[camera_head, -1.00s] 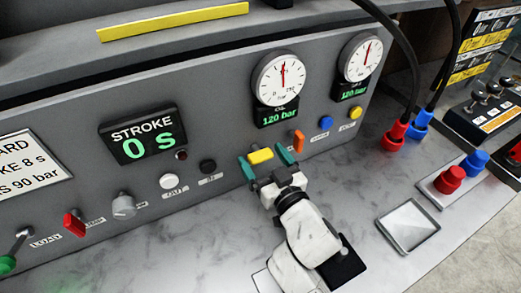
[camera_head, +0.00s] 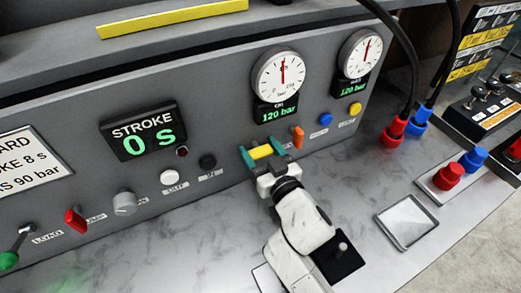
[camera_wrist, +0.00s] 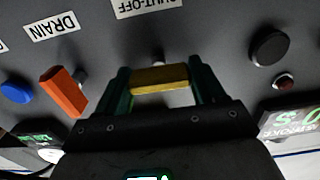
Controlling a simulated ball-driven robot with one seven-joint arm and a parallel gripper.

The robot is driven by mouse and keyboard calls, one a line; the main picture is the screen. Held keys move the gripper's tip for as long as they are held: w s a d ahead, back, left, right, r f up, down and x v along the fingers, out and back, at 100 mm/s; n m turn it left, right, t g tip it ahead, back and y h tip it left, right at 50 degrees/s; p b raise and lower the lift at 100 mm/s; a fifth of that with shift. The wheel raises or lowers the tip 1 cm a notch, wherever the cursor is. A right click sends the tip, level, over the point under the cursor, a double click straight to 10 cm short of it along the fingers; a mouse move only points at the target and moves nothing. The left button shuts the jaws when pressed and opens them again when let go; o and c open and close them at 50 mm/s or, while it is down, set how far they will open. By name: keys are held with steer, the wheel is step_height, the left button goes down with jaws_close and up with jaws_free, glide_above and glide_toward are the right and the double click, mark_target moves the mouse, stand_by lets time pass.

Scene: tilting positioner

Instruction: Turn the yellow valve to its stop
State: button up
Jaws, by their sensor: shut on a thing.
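The yellow valve (camera_head: 261,152) is a bar-shaped handle on the grey panel, below the left gauge. My gripper (camera_head: 262,156) reaches it from the front, with its teal fingers on either side of the handle. In the wrist view the yellow valve (camera_wrist: 160,80) lies crosswise between the two fingers of my gripper (camera_wrist: 160,84), which are shut on its ends. A label reading SHUT-OFF (camera_wrist: 147,6) shows on the panel by the valve in the wrist view. The valve's stem is mostly hidden behind the handle.
An orange handle (camera_head: 298,137) sits close to the right of the valve, a black knob (camera_head: 208,161) to its left. Blue (camera_head: 325,119) and yellow (camera_head: 355,109) knobs lie further right. Both gauge displays read 120 bar; the stroke display (camera_head: 143,136) reads 0 s.

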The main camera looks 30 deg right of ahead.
steer(key=shift+n, duration=0.4)
steer(key=shift+c, duration=0.3)
steer(key=n, duration=0.3)
steer(key=shift+a+n, duration=0.1)
steer(key=shift+n, duration=0.3)
steer(key=n, duration=0.4)
steer(key=shift+a+f+n, duration=0.1)
steer(key=shift+n, duration=0.2)
steer(key=n, duration=0.4)
steer(key=shift+p, duration=0.4)
steer(key=n, duration=0.4)
steer(key=shift+a+f+n, duration=0.1)
steer(key=shift+f+n, duration=0.1)
steer(key=shift+n, duration=0.1)
steer(key=o, duration=1)
steer(key=shift+c, duration=0.2)
